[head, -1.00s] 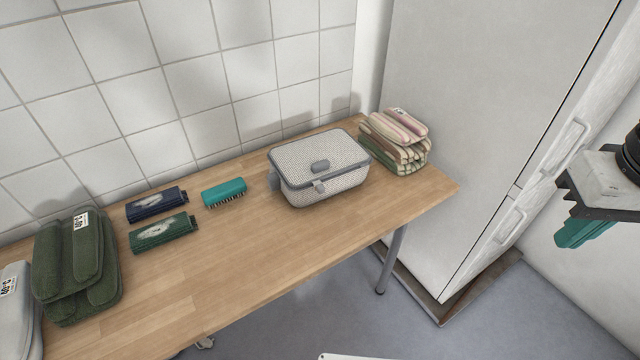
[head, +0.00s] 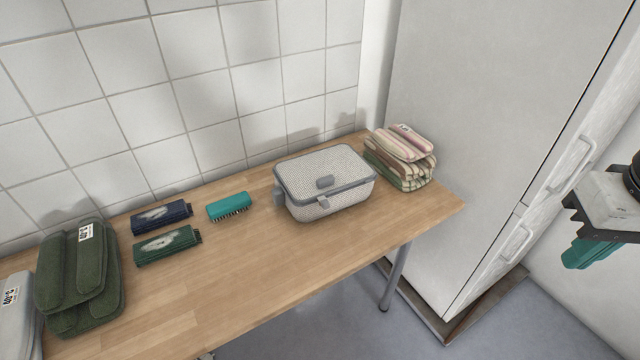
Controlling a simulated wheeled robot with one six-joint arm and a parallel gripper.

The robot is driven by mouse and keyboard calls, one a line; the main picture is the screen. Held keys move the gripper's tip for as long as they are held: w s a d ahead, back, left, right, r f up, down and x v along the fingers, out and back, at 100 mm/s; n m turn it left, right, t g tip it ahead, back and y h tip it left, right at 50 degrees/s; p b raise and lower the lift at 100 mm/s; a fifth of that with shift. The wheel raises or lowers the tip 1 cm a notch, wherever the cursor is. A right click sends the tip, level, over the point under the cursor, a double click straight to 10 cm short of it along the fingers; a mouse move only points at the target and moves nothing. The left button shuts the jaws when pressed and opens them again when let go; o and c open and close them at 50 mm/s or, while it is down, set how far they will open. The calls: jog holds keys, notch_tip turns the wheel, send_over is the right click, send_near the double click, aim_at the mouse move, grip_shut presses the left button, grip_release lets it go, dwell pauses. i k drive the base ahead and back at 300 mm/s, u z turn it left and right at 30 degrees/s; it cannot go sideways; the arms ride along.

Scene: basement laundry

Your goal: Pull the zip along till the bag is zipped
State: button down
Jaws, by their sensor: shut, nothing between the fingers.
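The bag (head: 345,198) is a pale speckled, box-shaped pouch with a grey band around its top edge. It stands upright near the right end of the wooden table. A grey piece also shows at the bag's left side. How far the zip is closed is too small to tell. My gripper (head: 586,254), with teal fingers, is at the far right edge, shut and empty, well away from the bag.
Folded striped cloths (head: 400,158) are stacked close to the bag's right. A tiled wall is behind; a tall white cabinet (head: 480,130) stands right.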

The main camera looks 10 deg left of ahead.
aim_at(323, 202)
jog(key=k, duration=0.55)
jog(key=u, duration=0.7)
jog(key=i, duration=0.9)
jog(key=z, duration=0.55)
